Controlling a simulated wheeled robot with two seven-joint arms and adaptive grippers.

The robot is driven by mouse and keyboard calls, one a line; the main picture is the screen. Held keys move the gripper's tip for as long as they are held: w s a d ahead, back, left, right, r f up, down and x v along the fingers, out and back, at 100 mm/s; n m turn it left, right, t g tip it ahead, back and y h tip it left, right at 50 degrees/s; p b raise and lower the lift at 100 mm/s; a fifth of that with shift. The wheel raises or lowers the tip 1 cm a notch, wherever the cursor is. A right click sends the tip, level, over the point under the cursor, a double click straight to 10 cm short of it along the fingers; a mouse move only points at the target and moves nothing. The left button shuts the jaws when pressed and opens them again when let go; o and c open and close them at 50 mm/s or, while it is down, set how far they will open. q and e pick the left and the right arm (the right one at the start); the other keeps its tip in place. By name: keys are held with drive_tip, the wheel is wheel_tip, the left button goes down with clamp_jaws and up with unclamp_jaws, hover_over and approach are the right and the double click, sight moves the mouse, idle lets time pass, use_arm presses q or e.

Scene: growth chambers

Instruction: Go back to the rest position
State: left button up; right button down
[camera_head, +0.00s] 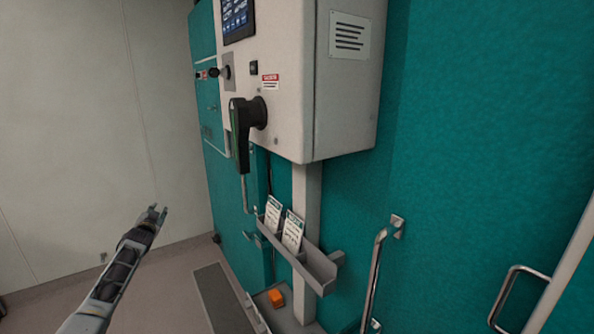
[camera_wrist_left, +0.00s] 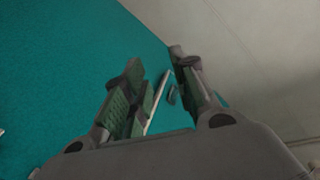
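My left gripper (camera_head: 156,213) is at the lower left of the head view, raised in free air in front of the pale wall. Its fingers point up and away, apart from the teal chamber. In the left wrist view the two fingers of the left gripper (camera_wrist_left: 158,95) stand apart with a gap between them and nothing held. My right gripper is in neither view.
A pale control box (camera_head: 290,85) with a black handle (camera_head: 242,130) juts from the teal chamber front (camera_head: 465,130). Below it are a grey tray (camera_head: 318,270) with cards, an orange block (camera_head: 276,298) and a metal door handle (camera_head: 374,275). Free room lies around the left gripper.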

use_arm(q)
drive_tip(key=s+d+f+g+h, duration=0.1)
drive_tip(key=s+d+f+g, duration=0.25)
drive_tip(key=s+f, duration=0.95)
drive_tip(key=s+d+f+g+h, duration=0.15)
drive_tip(key=s+d+f, duration=0.3)
drive_tip(key=f, duration=1.55)
drive_tip(key=s+d+f+g, duration=0.35)
drive_tip(key=s+f, duration=0.65)
drive_tip(key=f, duration=0.7)
drive_tip(key=s+d+f+g, duration=0.1)
drive_tip(key=s+d+f, duration=0.3)
drive_tip(key=s+f, duration=0.6)
drive_tip(key=s+d+f+g, duration=0.2)
drive_tip(key=s+d+f, duration=0.3)
drive_tip(key=s, duration=0.9)
drive_tip(key=s+d+f+g, duration=0.1)
drive_tip(key=s+f, duration=0.2)
drive_tip(key=s, duration=1.1)
drive_tip(key=s+d+f+g+h, duration=0.1)
drive_tip(key=s+f, duration=0.3)
drive_tip(key=s, duration=1)
drive_tip(key=shift+s+d+f+n+g, duration=0.2)
drive_tip(key=shift+s+f+n+g, duration=0.1)
drive_tip(key=shift+g, duration=0.35)
